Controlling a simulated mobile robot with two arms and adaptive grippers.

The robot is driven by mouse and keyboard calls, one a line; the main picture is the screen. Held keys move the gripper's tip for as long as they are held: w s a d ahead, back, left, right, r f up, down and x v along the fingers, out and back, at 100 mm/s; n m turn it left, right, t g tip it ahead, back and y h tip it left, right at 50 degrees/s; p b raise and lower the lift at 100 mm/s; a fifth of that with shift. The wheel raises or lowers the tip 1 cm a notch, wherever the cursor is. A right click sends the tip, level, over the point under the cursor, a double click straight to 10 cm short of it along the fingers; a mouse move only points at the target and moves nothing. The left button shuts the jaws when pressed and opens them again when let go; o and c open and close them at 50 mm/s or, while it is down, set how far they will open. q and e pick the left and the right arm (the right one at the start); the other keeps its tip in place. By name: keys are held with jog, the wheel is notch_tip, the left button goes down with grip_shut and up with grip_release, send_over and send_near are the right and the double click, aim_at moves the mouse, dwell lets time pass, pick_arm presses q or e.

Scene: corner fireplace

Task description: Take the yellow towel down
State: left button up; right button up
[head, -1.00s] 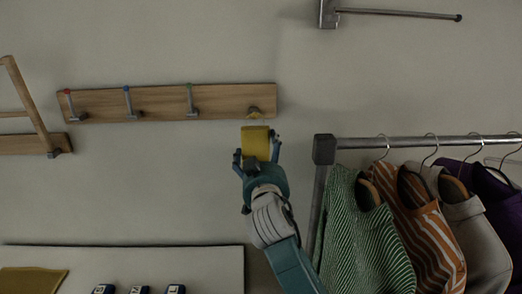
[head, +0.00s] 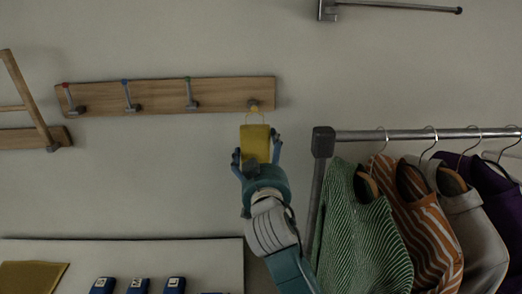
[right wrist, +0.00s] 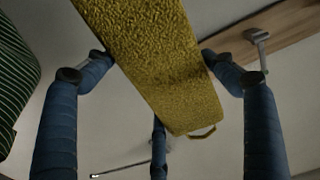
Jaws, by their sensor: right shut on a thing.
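The yellow towel (head: 255,143) is a small folded block with a thin loop at its top, just below the last peg (head: 254,103) of the wooden rail (head: 220,94). In the head view the loop's top overlaps the peg's lower edge. In the right wrist view the towel (right wrist: 160,65) slants across the middle, and no peg shows through its loop (right wrist: 203,133). My right gripper (head: 257,158) is shut on the towel, with blue fingers on its sides; they also show in the right wrist view (right wrist: 155,60). My left gripper is not in view.
Several other hooks (head: 128,96) on the rail are bare. A metal clothes rail (head: 430,134) with shirts on hangers (head: 370,235) stands close at the right. A mustard cloth (head: 32,276) and dark blue items (head: 138,286) lie lower left.

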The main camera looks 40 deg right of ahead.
jog(key=shift+v, duration=2.05)
